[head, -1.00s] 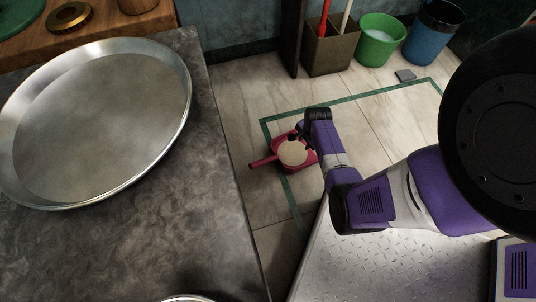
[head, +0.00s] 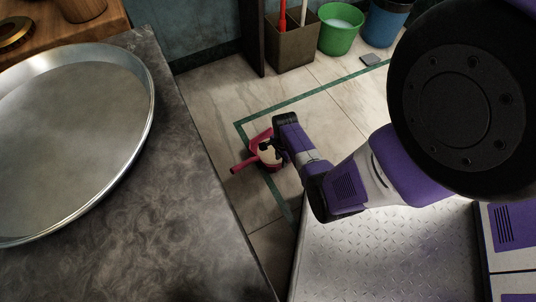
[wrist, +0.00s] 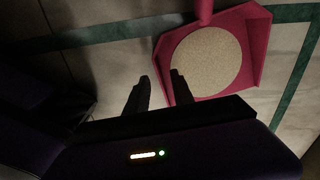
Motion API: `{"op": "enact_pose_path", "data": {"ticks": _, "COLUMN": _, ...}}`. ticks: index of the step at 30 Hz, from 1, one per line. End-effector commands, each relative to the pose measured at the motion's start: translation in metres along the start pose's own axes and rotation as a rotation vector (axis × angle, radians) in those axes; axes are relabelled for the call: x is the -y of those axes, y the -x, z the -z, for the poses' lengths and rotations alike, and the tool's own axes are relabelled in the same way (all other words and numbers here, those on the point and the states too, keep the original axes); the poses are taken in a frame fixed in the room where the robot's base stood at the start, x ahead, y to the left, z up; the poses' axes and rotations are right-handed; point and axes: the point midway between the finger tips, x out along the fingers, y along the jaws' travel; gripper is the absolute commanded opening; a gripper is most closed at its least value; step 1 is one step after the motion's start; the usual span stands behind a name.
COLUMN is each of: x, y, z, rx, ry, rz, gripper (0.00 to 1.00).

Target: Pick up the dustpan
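The dustpan (head: 259,137) is pinkish red and lies on the tiled floor, its handle (head: 240,167) pointing left in the head view. A round beige disc (wrist: 206,60) shows inside it. In the wrist view the dustpan (wrist: 257,50) is at the upper right, its handle (wrist: 205,10) at the top edge. My gripper (wrist: 160,74) is open with its two dark fingers apart and nothing between them. The right finger overlaps the pan's lower left edge in that view; I cannot tell whether it touches. In the head view my gripper (head: 267,149) partly covers the pan.
A grey counter (head: 190,220) with a large metal pan (head: 70,140) fills the left side. A brown bin (head: 291,48) with handles in it, a green bucket (head: 340,35) and a blue bucket (head: 385,22) stand at the back. Green tape (head: 310,92) marks the floor.

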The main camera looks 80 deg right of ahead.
Motion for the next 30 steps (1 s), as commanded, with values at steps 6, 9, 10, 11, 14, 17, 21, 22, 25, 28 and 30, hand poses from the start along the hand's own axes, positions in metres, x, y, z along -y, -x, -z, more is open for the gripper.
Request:
{"op": "enact_pose_path", "data": {"ticks": 6, "x": 0.001, "y": -0.033, "z": 0.000, "rx": 0.001, "ry": -0.001, "rz": -0.002, "gripper": 0.29}}
{"op": "enact_pose_path", "data": {"ticks": 9, "x": 0.001, "y": -0.041, "z": 0.000, "rx": 0.000, "ry": 0.000, "rz": -0.001, "gripper": 0.29}}
{"op": "enact_pose_path", "data": {"ticks": 10, "x": 0.001, "y": -0.042, "z": 0.000, "rx": 0.000, "ry": 0.000, "rz": -0.001, "gripper": 0.29}}
{"op": "enact_pose_path", "data": {"ticks": 11, "x": 0.001, "y": -0.043, "z": 0.000, "rx": 0.000, "ry": 0.000, "rz": -0.001, "gripper": 0.29}}
{"op": "enact_pose_path", "data": {"ticks": 14, "x": 0.001, "y": -0.042, "z": 0.000, "rx": 0.000, "ry": 0.000, "rz": 0.000, "gripper": 0.29}}
{"op": "enact_pose_path", "data": {"ticks": 17, "x": 0.001, "y": -0.041, "z": 0.000, "rx": 0.000, "ry": 0.001, "rz": 0.000, "gripper": 0.29}}
{"op": "enact_pose_path", "data": {"ticks": 21, "x": 0.001, "y": -0.041, "z": 0.000, "rx": 0.000, "ry": 0.001, "rz": 0.000, "gripper": 0.06}}
{"op": "enact_pose_path", "data": {"ticks": 22, "x": 0.001, "y": -0.041, "z": 0.000, "rx": 0.000, "ry": 0.001, "rz": 0.000, "gripper": 0.00}}
{"op": "enact_pose_path", "data": {"ticks": 25, "x": 0.001, "y": -0.041, "z": 0.000, "rx": 0.000, "ry": 0.001, "rz": 0.000, "gripper": 0.00}}
{"op": "enact_pose_path", "data": {"ticks": 28, "x": 0.001, "y": -0.041, "z": 0.000, "rx": 0.000, "ry": 0.001, "rz": 0.000, "gripper": 0.00}}
{"op": "enact_pose_path", "data": {"ticks": 30, "x": 0.001, "y": -0.041, "z": 0.000, "rx": 0.000, "ry": 0.001, "rz": 0.000, "gripper": 0.00}}
